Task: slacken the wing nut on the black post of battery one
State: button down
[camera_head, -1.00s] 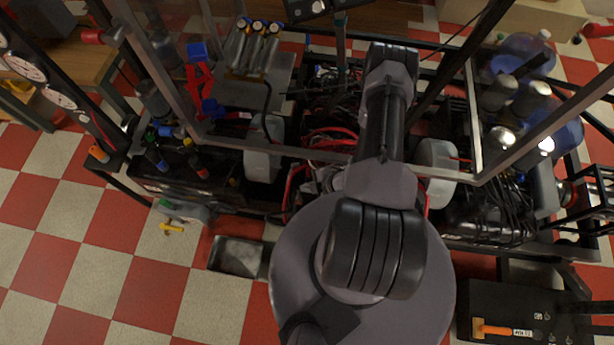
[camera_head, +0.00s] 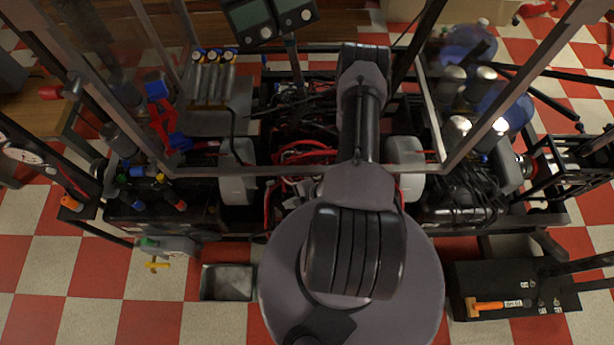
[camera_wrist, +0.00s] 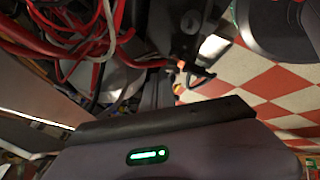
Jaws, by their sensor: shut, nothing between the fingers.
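In the wrist view, the grey housing of my gripper, with a lit green strip, fills the bottom. Two narrow dark fingers (camera_wrist: 160,84) stand close together beyond its black bar, shut and empty. In the head view my arm reaches away over the middle of the frame and hides its own end. I cannot make out the wing nut, the black post or which thing is battery one. A dark block with a round hole (camera_wrist: 185,45) is beyond the fingertips, and a bundle of red and grey cables (camera_wrist: 75,30) lies to their left.
Metal frame bars (camera_head: 300,170) cross above the machinery. A grey tray (camera_head: 228,283) and a black case with an orange-handled tool (camera_head: 487,308) lie on the checkered floor. Blue jugs (camera_head: 470,45) stand at upper right. Floor at lower left is mostly clear.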

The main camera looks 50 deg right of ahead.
jog(key=d+p+v, duration=0.1)
jog(key=p+v, duration=0.2)
jog(key=v, duration=0.8)
jog(key=shift+r+p, duration=0.2)
jog(key=shift+p, duration=0.2)
jog(key=shift+s, duration=0.1)
